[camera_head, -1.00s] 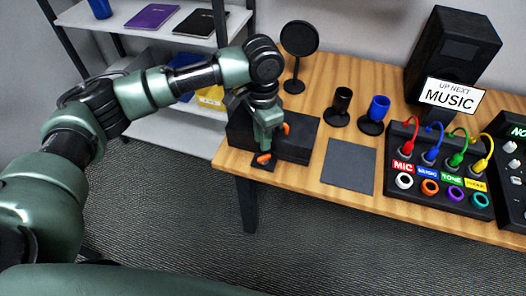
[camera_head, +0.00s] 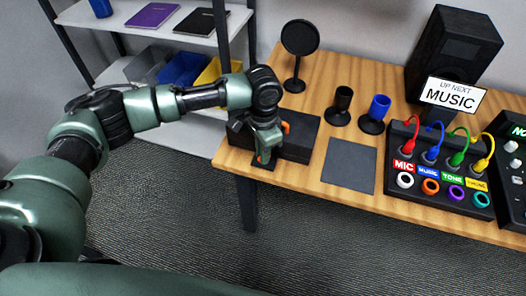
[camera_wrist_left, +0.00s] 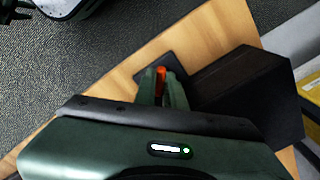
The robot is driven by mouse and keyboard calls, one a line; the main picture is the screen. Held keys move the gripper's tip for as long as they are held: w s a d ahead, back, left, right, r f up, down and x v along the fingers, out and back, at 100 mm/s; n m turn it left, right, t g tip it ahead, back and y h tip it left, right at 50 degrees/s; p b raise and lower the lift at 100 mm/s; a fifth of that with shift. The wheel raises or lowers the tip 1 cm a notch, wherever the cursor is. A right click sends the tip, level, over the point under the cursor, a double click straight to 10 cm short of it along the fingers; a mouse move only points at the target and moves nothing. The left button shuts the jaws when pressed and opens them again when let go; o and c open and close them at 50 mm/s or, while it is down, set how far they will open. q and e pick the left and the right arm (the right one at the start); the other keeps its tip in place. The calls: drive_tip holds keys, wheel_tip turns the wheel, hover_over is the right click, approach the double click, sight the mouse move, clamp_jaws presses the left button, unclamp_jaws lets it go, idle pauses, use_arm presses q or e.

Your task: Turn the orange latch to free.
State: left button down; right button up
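The orange latch (camera_wrist_left: 160,79) is on a small dark plate at the table's front left, in front of a black box (camera_head: 298,142). My left gripper (camera_wrist_left: 162,84) points down at it, one finger on each side. Whether the fingers touch the latch cannot be told. In the head view my left gripper (camera_head: 264,157) covers most of the latch. Another orange piece (camera_head: 285,127) shows just right of the gripper by the box. My right gripper is not in view.
A grey square pad (camera_head: 349,165) lies right of the box. Behind it stand a black cup (camera_head: 342,103), a blue cup (camera_head: 378,110) and a round black stand (camera_head: 299,40). A panel with coloured cables (camera_head: 437,172) is farther right. Shelves with bins stand at the left.

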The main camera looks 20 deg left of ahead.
use_arm(q)
drive_tip(key=shift+r+m+p, duration=0.15)
drive_tip(key=shift+m+p, duration=0.35)
drive_tip(key=shift+p, duration=0.3)
drive_tip(key=m+p, duration=0.3)
drive_tip(key=p, duration=0.1)
drive_tip(key=shift+r+m, duration=0.1)
drive_tip(key=shift+m, duration=0.2)
drive_tip(key=shift+w+m+p, duration=0.1)
drive_tip(key=shift+m+p, duration=0.9)
drive_tip(key=shift+m, duration=0.1)
drive_tip(key=shift+f+m+p, duration=0.2)
drive_tip(key=shift+m+p, duration=0.3)
drive_tip(key=shift+m, duration=0.6)
drive_tip(key=shift+w, duration=0.1)
drive_tip(key=c, duration=1.8)
unclamp_jaws()
drive_tip(key=shift+o, duration=0.2)
